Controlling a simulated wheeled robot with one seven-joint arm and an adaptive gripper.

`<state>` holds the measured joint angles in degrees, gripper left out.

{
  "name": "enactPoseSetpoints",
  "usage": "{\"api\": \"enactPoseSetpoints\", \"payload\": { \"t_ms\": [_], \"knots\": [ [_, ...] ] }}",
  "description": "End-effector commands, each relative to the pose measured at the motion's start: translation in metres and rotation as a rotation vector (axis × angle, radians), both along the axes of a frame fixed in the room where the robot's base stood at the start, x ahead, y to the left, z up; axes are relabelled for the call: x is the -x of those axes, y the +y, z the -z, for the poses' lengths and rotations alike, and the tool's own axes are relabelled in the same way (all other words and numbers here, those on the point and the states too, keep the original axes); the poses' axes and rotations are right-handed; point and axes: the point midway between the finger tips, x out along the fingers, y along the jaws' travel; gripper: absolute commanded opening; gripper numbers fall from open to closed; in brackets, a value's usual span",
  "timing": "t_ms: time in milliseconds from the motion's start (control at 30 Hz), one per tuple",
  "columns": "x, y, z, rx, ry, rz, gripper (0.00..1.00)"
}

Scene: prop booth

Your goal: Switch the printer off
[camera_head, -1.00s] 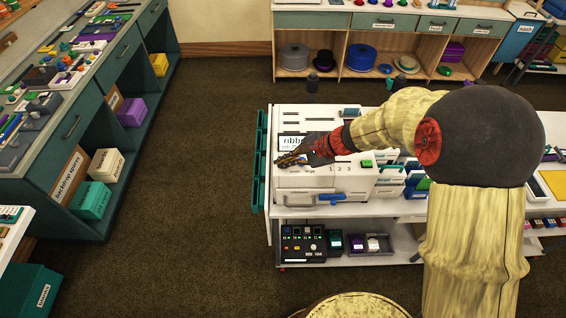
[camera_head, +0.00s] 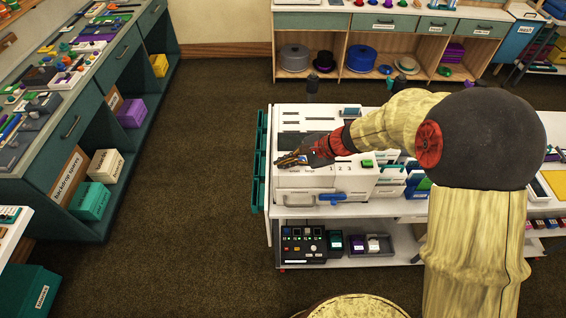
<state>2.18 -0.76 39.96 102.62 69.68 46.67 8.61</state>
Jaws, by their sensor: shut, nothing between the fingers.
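The printer (camera_head: 308,182) is a white box on the white bench, with a numbered row, a green part (camera_head: 367,163) at the right of its top, and a grey-and-blue handle on its front. Its display (camera_head: 288,141) is dark, with no readable text. My gripper (camera_head: 279,161) is shut and empty. It lies over the left part of the printer's top, its tips near the left edge. The gripper and wrist hide part of the top and display. I cannot tell whether the tips touch the printer.
A green rack (camera_head: 258,165) hangs at the bench's left end. A dark control box (camera_head: 303,245) and small bins stand on the lower shelf. Card holders stand right of the printer, partly behind my arm. Open carpet (camera_head: 190,190) lies to the left, before a green-drawered counter.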

Motion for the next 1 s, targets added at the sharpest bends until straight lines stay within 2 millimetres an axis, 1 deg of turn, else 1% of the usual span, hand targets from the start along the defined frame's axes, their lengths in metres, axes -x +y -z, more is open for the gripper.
{"api": "enactPoseSetpoints", "payload": {
  "t_ms": [33,267,567,667,1000],
  "knots": [
    [0.002,0.0,0.004,0.002,0.006,0.001,0.0],
    [0.002,0.0,-0.003,0.001,0.006,0.0,0.0],
    [0.001,0.0,-0.005,0.001,0.005,0.0,0.0],
    [0.001,0.0,-0.011,0.001,0.003,0.0,0.0],
    [0.001,0.0,-0.042,0.0,0.003,0.0,0.0]
  ]
}}
